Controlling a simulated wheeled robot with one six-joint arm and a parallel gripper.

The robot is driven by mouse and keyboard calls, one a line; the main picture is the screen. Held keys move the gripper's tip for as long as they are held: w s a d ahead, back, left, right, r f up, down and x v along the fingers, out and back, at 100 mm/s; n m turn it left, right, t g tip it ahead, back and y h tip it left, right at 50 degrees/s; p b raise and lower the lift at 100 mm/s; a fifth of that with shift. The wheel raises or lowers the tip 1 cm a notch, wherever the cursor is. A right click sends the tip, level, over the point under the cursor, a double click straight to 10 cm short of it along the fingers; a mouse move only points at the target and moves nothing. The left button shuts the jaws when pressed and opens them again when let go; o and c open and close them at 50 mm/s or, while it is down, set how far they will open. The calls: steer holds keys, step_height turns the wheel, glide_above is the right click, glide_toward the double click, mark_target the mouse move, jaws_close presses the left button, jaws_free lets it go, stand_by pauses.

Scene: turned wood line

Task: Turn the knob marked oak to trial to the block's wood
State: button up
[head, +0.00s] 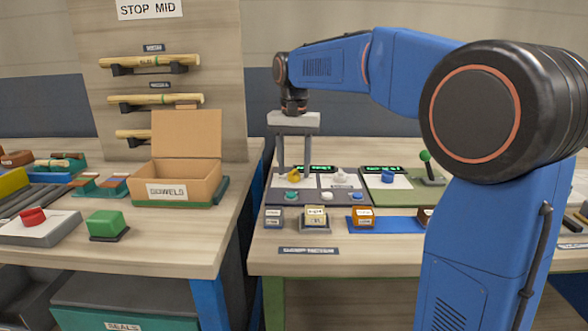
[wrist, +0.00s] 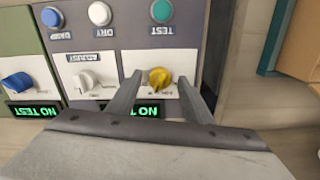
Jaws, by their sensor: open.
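A yellow knob (head: 294,177) sits on a white plate at the left of the dark control panel; it also shows in the wrist view (wrist: 159,78). The lettering around it is too small to read. My gripper (head: 294,168) points down over it, open, with one finger at each side of the knob in the wrist view (wrist: 159,78). I cannot tell whether either finger touches it. A pale yellow block (head: 315,214) with a small label stands on a grey stand in front of the panel. Its label is not clearly legible.
A white knob (wrist: 87,79) marked ADJUST and a blue knob (wrist: 16,82) sit beside it. TEST (wrist: 161,11), DRY (wrist: 100,13) and DAMP (wrist: 52,17) buttons line the front. A DOWELS box (head: 178,185) stands left.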

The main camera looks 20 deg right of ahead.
steer(key=shift+f, duration=0.5)
steer(key=c, duration=1.1)
steer(key=shift+o, duration=0.2)
steer(key=shift+n, duration=0.4)
steer(key=n, duration=0.3)
steer(key=shift+d+n, duration=0.1)
steer(key=shift+n, duration=2.4)
